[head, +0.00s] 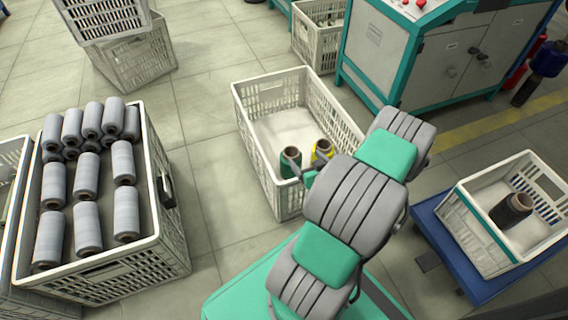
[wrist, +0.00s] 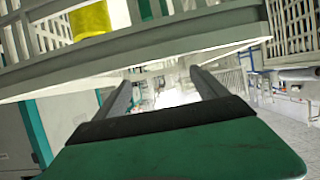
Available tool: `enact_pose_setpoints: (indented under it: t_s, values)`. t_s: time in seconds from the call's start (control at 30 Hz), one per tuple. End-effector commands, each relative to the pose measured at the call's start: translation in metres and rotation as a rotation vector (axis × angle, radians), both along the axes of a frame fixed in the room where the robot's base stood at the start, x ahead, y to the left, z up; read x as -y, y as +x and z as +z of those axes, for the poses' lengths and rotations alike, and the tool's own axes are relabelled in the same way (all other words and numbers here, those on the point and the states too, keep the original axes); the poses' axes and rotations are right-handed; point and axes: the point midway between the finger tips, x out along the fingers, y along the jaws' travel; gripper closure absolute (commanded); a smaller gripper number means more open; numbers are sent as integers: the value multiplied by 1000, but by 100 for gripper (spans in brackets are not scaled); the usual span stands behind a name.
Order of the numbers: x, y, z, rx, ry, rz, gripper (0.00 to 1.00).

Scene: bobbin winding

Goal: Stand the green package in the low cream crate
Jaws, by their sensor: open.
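The green package (head: 288,166) stands upright in the low cream crate (head: 246,118), near its front wall, with its brown core end facing up. A yellow package (head: 321,151) stands close to its right; yellow also shows past the crate rim in the wrist view (wrist: 90,18). My gripper (wrist: 160,93) is open, with nothing visible between its two dark fingers. In the head view it is beside the green package, partly hidden by my arm. I cannot tell whether a finger touches the package. My arm also hides the crate's front right corner.
A crate of grey packages (head: 168,225) stands at the left. A crate with a dark package (head: 511,209) sits on a blue cart (head: 437,222) at the right. A teal and grey machine cabinet (head: 440,65) stands behind. The crate's back floor is clear.

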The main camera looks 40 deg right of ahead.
Motion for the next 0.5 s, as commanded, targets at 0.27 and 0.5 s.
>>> enact_pose_setpoints:
  t_s: [0.27,0.5]
  values:
    - [-123,74,59,-255,83,441,17]
    - [-275,20,157,-799,107,537,17]
